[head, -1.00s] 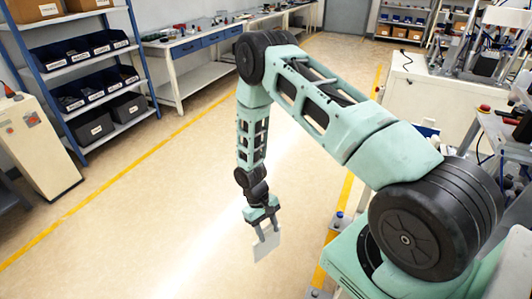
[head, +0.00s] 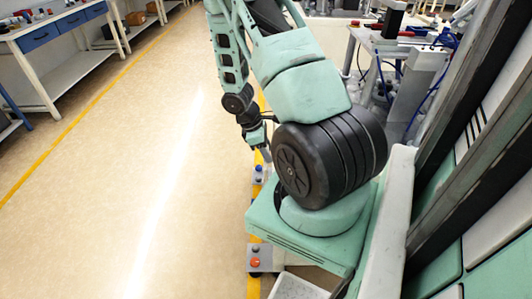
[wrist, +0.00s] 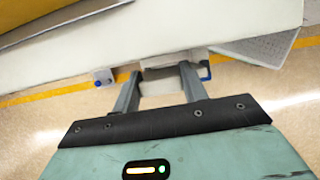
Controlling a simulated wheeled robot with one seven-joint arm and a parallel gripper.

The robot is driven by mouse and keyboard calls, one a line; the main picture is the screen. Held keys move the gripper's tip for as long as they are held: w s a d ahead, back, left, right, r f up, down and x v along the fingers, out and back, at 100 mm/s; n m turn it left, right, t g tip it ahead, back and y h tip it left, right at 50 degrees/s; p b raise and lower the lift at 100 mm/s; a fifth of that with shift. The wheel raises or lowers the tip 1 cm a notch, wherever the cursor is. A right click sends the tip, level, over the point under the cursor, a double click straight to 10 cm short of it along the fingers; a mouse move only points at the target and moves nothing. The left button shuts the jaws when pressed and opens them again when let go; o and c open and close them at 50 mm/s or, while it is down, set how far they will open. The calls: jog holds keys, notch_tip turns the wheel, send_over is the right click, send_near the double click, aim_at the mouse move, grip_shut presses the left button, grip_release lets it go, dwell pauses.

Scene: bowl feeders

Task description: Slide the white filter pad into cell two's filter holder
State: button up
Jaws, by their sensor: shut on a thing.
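My gripper (wrist: 159,82) shows in the wrist view with its two grey fingers shut on the white filter pad (wrist: 160,73). The pad looks pale and flat, and only a small part of it shows between the fingertips. In the head view my gripper (head: 257,136) is small and partly hidden behind my arm, and the pad cannot be made out there. I cannot pick out cell two's filter holder in either view.
A workbench with blue drawers (head: 46,37) stands at the far left. A bench with equipment and blue tubing (head: 395,38) stands at the upper right. A large pale surface (wrist: 190,30) crosses the top of the wrist view. The floor (head: 130,170) at left is clear.

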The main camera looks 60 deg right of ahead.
jog(key=shift+f+b, duration=2.15)
jog(key=shift+f, duration=0.2)
jog(key=shift+r, duration=0.1)
jog(key=shift+f, duration=0.45)
jog(key=shift+f+b, duration=1.7)
jog(key=shift+f, duration=0.95)
